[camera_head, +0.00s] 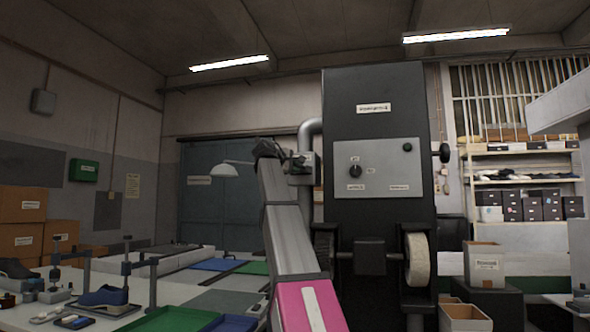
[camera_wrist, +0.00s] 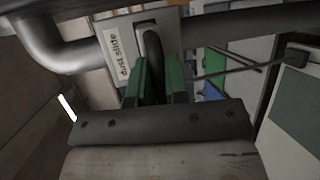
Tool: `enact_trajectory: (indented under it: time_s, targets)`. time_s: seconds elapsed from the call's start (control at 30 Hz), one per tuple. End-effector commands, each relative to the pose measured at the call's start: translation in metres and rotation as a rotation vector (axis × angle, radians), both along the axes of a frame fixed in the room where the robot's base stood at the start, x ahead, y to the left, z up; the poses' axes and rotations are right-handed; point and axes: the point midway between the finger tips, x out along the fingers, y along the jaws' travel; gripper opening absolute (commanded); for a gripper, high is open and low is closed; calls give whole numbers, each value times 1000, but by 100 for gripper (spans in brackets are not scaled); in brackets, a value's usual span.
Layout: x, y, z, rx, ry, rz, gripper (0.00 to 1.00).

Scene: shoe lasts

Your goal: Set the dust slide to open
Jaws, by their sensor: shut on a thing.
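The dust slide (camera_wrist: 123,50) is a pale plate on a grey pipe, with a printed "dust slide" label and a dark curved handle (camera_wrist: 153,55) in a slot. My gripper (camera_wrist: 157,75) has its green fingers on both sides of the handle and is shut on it. The fingers hide the handle's lower part. In the head view the dust slide (camera_head: 302,168) is a small grey block on the pipe left of the dark machine, and my gripper (camera_head: 285,157) is at its left side. The slide's setting cannot be read.
The tall dark machine (camera_head: 375,220) stands right of my arm, with a control panel (camera_head: 377,168) and a pale wheel (camera_head: 417,260). The grey pipe (camera_wrist: 50,40) runs close to my gripper. Benches with trays (camera_head: 170,318) and a blue shoe (camera_head: 103,296) lie to the left.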

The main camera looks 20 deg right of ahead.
Motion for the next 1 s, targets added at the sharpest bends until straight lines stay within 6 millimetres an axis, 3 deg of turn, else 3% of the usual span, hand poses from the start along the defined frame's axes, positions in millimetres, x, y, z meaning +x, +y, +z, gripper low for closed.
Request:
enact_trajectory:
  time_s: [0.03,0.07,0.13,0.53,1.0]
  targets:
    - [-3,1,-2,2,2,-3,0]
    - [-3,1,-2,2,2,-3,18]
    - [-3,1,-2,2,2,-3,39]
    - [-6,7,0,1,0,0,39]
    - [-49,73,15,1,1,-1,39]
